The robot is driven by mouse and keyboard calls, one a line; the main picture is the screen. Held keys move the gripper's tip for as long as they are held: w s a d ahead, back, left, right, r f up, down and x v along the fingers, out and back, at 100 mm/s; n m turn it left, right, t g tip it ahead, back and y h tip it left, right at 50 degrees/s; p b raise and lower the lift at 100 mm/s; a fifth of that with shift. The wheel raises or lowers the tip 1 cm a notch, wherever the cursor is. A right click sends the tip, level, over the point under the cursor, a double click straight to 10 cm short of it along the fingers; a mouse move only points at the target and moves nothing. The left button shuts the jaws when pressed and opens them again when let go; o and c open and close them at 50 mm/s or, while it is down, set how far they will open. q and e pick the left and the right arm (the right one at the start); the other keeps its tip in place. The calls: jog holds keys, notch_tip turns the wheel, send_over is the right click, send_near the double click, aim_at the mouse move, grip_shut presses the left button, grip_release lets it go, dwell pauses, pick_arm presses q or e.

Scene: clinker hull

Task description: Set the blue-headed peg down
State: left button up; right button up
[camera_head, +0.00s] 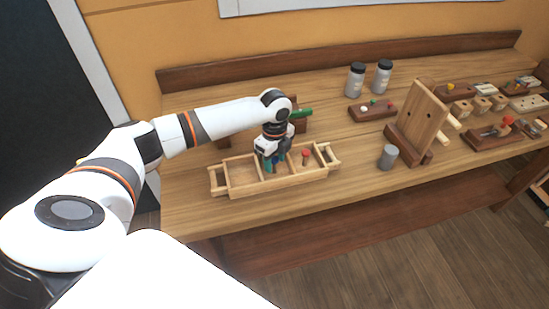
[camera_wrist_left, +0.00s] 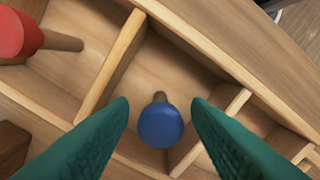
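The blue-headed peg (camera_wrist_left: 160,125) is in a compartment of the wooden tray (camera_head: 282,184), its round blue head facing the left wrist camera and a short bit of brown shaft showing. I cannot tell whether its far end touches the tray floor. My left gripper (camera_wrist_left: 160,108) is open, with its green fingers on either side of the blue head and gaps showing on both sides. In the head view the left gripper (camera_head: 269,163) reaches down into the tray and largely hides the peg. My right gripper is not in view.
A red-headed peg (camera_wrist_left: 20,35) is in the neighbouring compartment; it also shows in the head view (camera_head: 305,154). A green-ended thing (camera_head: 301,113) is behind the gripper. A grey cylinder (camera_head: 388,157) and an upright wooden board (camera_head: 420,116) stand to the right. Two jars (camera_head: 356,79) stand behind.

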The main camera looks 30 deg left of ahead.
aim_at(275, 158)
pick_arm(q)
jog(key=shift+r, duration=0.1)
notch_tip(275, 158, up, 12)
jog(key=b, duration=0.2)
dwell(0.4)
dwell(0.4)
